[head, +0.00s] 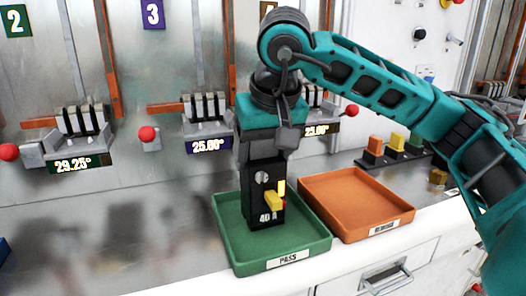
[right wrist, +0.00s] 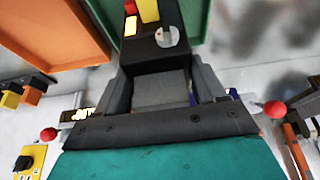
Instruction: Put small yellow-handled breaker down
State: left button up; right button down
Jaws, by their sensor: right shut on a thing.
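The small black breaker (head: 262,208) with a yellow handle (head: 273,201) and a "40" marking stands upright within the outline of the green tray (head: 308,255) labelled PASS. I cannot tell whether its base touches the tray floor. My right gripper (head: 264,157) points down and is shut on the breaker's upper end. In the right wrist view, the breaker (right wrist: 150,50) sits between the two fingers (right wrist: 162,88), with the green tray (right wrist: 196,18) beyond it. My left gripper is in neither view.
An orange tray (head: 345,195) sits directly right of the green one and looks empty. Behind it is a black strip with orange, yellow and green blocks (head: 397,142). Several switch units with red knobs (head: 148,133) line the metal back panel. Bare counter (head: 130,240) lies to the left.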

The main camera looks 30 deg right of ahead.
jog(key=shift+c, duration=0.5)
grip_release()
jog(key=shift+r+p, duration=0.2)
jog(key=shift+p, duration=0.1)
jog(key=shift+s+r, duration=0.15)
jog(key=shift+r, duration=0.25)
pick_arm(q)
jog(key=p, duration=0.1)
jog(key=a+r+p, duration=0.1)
jog(key=p, duration=0.1)
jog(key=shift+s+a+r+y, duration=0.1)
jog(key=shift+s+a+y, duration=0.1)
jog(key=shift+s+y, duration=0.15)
pick_arm(e)
jog(key=v, duration=1.1)
jog(key=shift+s+a, duration=0.1)
